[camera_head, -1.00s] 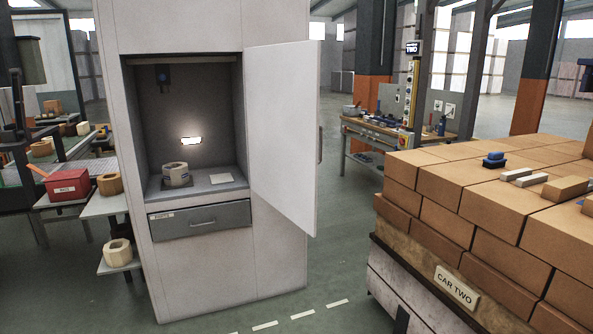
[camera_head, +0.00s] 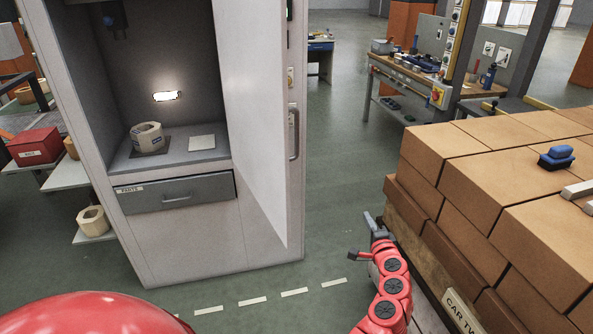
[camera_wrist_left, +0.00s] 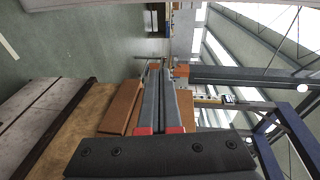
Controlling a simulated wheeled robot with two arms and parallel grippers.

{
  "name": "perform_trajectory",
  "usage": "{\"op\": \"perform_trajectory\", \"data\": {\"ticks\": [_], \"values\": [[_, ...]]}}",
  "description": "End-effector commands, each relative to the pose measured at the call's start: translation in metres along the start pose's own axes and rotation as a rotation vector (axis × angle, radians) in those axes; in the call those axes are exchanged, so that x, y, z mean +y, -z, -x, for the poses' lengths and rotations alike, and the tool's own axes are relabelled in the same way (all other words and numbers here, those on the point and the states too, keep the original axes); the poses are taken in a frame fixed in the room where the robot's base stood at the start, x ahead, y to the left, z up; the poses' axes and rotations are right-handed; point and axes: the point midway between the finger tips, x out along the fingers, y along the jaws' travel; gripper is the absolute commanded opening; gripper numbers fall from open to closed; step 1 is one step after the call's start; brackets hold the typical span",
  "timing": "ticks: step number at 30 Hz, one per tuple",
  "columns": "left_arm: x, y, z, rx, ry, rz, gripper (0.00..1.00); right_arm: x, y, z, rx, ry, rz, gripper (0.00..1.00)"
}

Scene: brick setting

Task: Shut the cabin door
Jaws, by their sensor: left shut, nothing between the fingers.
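The cabin (camera_head: 190,240) is a tall pale cabinet at the left in the head view, with a lit recess. Its white door (camera_head: 257,130) stands open, swung outward from the recess's right side. The door's handle (camera_head: 294,135) is a grey bar on the face turned right. My left gripper (camera_head: 368,218) is low and to the right of the door, apart from it, beside the brick stack. In the left wrist view its two grey fingers (camera_wrist_left: 161,72) lie together, shut and empty. The door is not clearly seen there. My right gripper is not in view.
A brick stack (camera_head: 470,190) on a car fills the right side, close to my left arm. A workbench (camera_head: 420,80) stands behind. A ring-shaped part (camera_head: 147,137) sits in the recess above a drawer (camera_head: 175,193). Open floor lies between door and bricks.

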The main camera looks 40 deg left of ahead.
Motion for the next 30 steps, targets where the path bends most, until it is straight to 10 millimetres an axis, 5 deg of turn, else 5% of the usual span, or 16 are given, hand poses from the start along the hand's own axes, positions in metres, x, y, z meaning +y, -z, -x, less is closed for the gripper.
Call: {"op": "perform_trajectory", "data": {"ticks": [1,3,9,16,30], "values": [[-0.036,-0.015,0.001,-0.114,0.033,-0.019,0.0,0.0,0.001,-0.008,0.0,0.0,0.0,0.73],[-0.071,-0.044,0.009,-0.279,0.07,-0.039,0.0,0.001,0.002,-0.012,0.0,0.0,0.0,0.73],[-0.133,-0.092,0.04,-0.57,0.135,-0.038,0.0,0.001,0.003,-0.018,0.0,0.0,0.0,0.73],[-0.147,-0.113,0.036,-0.636,0.148,-0.033,0.0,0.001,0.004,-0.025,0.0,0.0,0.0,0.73],[-0.159,-0.164,-0.033,-0.63,0.145,-0.034,0.0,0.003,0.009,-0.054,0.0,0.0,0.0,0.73]]}}
